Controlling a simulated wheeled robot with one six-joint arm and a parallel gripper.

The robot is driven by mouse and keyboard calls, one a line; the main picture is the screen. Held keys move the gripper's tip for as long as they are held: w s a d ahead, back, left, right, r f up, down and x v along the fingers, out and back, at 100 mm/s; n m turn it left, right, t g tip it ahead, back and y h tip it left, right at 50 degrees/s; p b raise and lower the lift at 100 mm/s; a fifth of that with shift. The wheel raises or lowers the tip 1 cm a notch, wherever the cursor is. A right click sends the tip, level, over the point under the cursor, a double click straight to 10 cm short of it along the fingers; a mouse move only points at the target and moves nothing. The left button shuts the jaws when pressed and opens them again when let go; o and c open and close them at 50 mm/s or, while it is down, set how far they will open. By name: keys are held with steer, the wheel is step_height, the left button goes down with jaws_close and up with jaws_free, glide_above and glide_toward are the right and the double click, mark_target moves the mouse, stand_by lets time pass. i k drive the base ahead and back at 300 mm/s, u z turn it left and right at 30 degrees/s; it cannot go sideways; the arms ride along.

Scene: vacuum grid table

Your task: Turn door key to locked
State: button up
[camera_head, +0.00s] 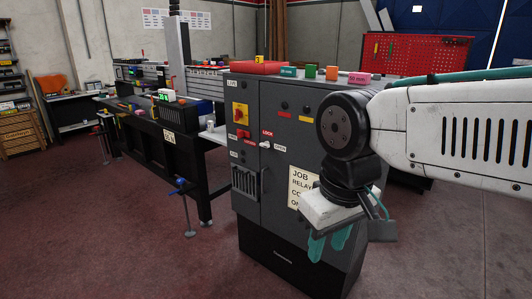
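A dark grey metal cabinet (285,190) stands in the middle with two door leaves. A small pale key or knob (265,144) sits on its front, between a red LOCK label (267,133) and a white OPEN label (279,148). It is too small to tell which way it is turned. My gripper (329,244) hangs at the lower right in front of the cabinet's right side, below and right of the key and apart from it. Teal finger-like parts show below its white body. Their gap is unclear, and I see nothing held.
A yellow-and-red rotary switch (241,114) is left of the key, with a handle (264,184) below. A JOB RELAY sign (303,186) is on the right door. Coloured blocks and a red case (262,68) lie on top. A dark bench (165,145) adjoins the left.

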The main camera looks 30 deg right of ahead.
mark_target(267, 144)
steer(key=z, duration=0.5)
steer(key=i, duration=1)
steer(key=u, duration=0.05)
